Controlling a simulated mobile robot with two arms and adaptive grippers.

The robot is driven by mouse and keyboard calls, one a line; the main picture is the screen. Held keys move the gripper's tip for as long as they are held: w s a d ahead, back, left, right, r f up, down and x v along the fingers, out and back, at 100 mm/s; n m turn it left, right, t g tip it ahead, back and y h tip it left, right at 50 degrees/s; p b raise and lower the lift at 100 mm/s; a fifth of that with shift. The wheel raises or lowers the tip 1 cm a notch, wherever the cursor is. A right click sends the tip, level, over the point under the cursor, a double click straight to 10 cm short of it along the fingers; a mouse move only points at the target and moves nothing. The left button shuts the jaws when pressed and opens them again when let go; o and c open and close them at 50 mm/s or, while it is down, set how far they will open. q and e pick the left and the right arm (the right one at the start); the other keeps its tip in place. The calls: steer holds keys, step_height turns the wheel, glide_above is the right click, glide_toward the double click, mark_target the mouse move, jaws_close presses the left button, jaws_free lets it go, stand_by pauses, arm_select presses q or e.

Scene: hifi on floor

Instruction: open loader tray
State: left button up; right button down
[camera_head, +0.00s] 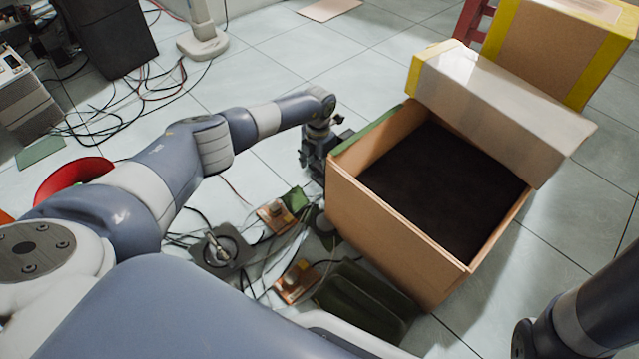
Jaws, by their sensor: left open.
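A silver and grey stacked unit (25,95), which looks like the hi-fi, stands on the floor at the left edge and is cut off by the frame. No loader tray can be made out on it. My left gripper (316,158) is open at the end of the outstretched left arm, beside the left corner of a cardboard box (390,215). It is far to the right of the silver unit. Its fingers are dark and partly hidden; I cannot tell whether they touch the box. Part of my right arm shows at the lower right, but its gripper is out of view.
A dark speaker-like box (108,38) stands at the upper left, with loose cables (110,110) around it. The open cardboard box has a dark inside; another carton (555,50) stands behind. Electronic parts (220,248) and wires lie below my arm. Tiled floor (330,65) is clear at top centre.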

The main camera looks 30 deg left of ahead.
mark_target(318, 182)
arm_select(q)
steer(key=shift+f+b, duration=1.15)
steer(key=shift+f, duration=0.95)
jaws_close()
steer(key=shift+a, duration=0.1)
